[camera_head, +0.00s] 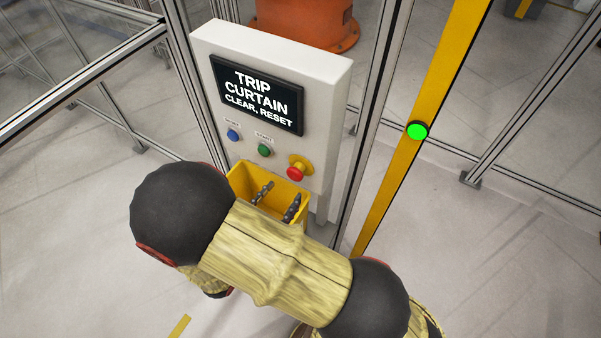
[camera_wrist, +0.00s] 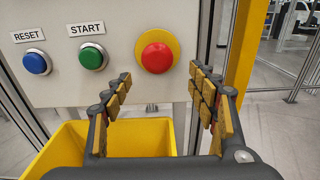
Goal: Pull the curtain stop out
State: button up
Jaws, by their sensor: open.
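The curtain stop is a red mushroom button (camera_head: 296,172) on a yellow round base, low on the right of the white control box's front. In the wrist view the red button (camera_wrist: 157,58) appears between and just beyond my fingertips, with its yellow ring fully visible. My gripper (camera_wrist: 160,75) is open and empty, one finger on each side of the button in the picture. Neither finger appears to touch it. In the head view my gripper (camera_head: 277,200) shows below the button, in front of the yellow bin, with the arm hiding its base.
A blue reset button (camera_head: 233,135) and green start button (camera_head: 265,150) sit left of the stop. The screen (camera_head: 257,93) reads "TRIP CURTAIN CLEAR, RESET". A yellow bin (camera_wrist: 140,140) hangs below. A yellow post (camera_head: 432,95) with a lit green lamp (camera_head: 418,131) stands right.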

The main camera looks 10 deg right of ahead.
aim_at(293, 177)
jog(key=shift+w+d+r+t, duration=0.1)
jog(key=shift+w+r+t, duration=0.2)
jog(key=shift+w+r, duration=0.15)
jog(key=shift+x, duration=3.5)
jog(key=shift+c, duration=0.9)
grip_shut()
